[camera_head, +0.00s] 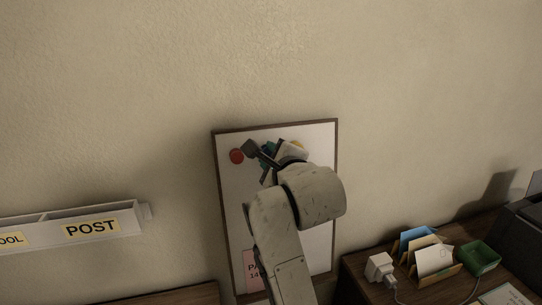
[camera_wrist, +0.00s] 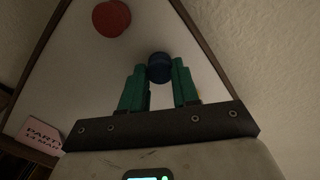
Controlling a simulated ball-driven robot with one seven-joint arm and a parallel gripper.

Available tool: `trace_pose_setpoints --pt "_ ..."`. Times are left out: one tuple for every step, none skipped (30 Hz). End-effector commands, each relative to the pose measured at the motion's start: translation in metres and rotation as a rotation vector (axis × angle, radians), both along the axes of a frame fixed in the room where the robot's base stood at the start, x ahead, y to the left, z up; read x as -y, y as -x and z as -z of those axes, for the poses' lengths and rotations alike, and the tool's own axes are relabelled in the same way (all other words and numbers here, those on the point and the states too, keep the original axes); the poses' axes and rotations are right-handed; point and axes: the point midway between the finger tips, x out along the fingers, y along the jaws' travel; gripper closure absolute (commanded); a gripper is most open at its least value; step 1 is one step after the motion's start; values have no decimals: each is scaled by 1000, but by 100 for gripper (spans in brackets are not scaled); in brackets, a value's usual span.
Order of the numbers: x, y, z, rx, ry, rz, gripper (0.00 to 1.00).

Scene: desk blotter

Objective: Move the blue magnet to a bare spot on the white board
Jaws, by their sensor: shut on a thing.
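The white board (camera_head: 228,190) hangs on the wall in a dark wooden frame, and it also fills much of the wrist view (camera_wrist: 80,85). The blue magnet (camera_wrist: 160,68) is between the tips of my gripper's green fingers (camera_wrist: 160,80) in the wrist view. My gripper is shut on it, at the board's upper part. I cannot tell whether the magnet touches the board.
A red magnet (camera_head: 237,156) is on the board's upper left, and a yellow one (camera_head: 297,145) shows beside my gripper. A pink card (camera_head: 251,270) is at the lower left. A POST tray (camera_head: 91,229) is on the wall; a letter rack (camera_head: 432,262) and green box (camera_head: 479,257) stand right.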

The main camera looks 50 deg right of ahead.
Motion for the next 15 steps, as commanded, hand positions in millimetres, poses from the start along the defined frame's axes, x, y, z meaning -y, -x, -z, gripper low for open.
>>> trace_pose_setpoints --pt "0 0 0 0 0 0 94" --pt "0 0 0 0 0 0 94" --pt "0 0 0 0 0 0 69" --pt "0 0 0 0 0 0 66" --pt "0 0 0 0 0 0 63" --pt "0 0 0 0 0 0 59" --pt "0 0 0 0 0 0 57" --pt "0 0 0 0 0 0 54" --pt "0 0 0 0 0 0 50" --pt "0 0 0 0 0 0 47" --pt "0 0 0 0 0 0 44" --pt "0 0 0 0 0 0 40" --pt "0 0 0 0 0 0 40" --pt "0 0 0 0 0 0 40" --pt "0 0 0 0 0 0 40"
